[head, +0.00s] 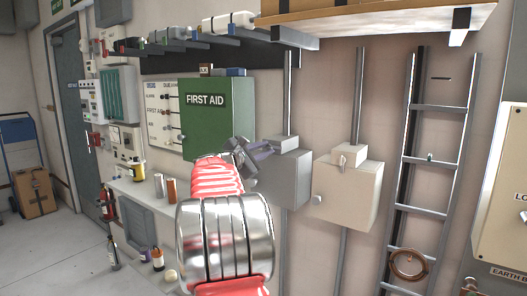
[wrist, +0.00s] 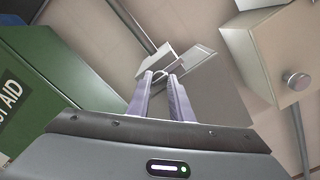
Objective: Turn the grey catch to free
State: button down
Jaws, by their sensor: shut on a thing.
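The grey box (head: 285,178) hangs on the wall just right of the green first aid cabinet, with a small block (head: 284,143) on top and a conduit rising from it. My gripper (head: 264,149) is at the upper left of this box. In the wrist view my gripper (wrist: 160,77) has its two purple-grey fingers closed in around a small light catch (wrist: 160,73) at the block on the grey box (wrist: 212,98). The fingers cover most of the catch, and its exact angle cannot be told. In the head view the catch is hidden behind my gripper.
A beige box (head: 346,192) with its own small catch (head: 342,160) and round knob stands close to the right. The green first aid cabinet (head: 205,128) is close on the left. A shelf (head: 375,25) overhangs above. A ladder (head: 432,150) leans further right.

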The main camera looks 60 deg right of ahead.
jog(key=shift+f, duration=0.15)
dwell(0.3)
jog(key=c, duration=1.6)
grip_release()
jog(key=shift+a, duration=0.1)
jog(key=a, duration=0.4)
jog(key=w+a, duration=0.1)
jog(key=a, duration=0.4)
jog(key=w+a, duration=0.1)
jog(key=a, duration=0.3)
jog(key=shift+w+a, duration=0.1)
jog(key=shift+a, duration=0.1)
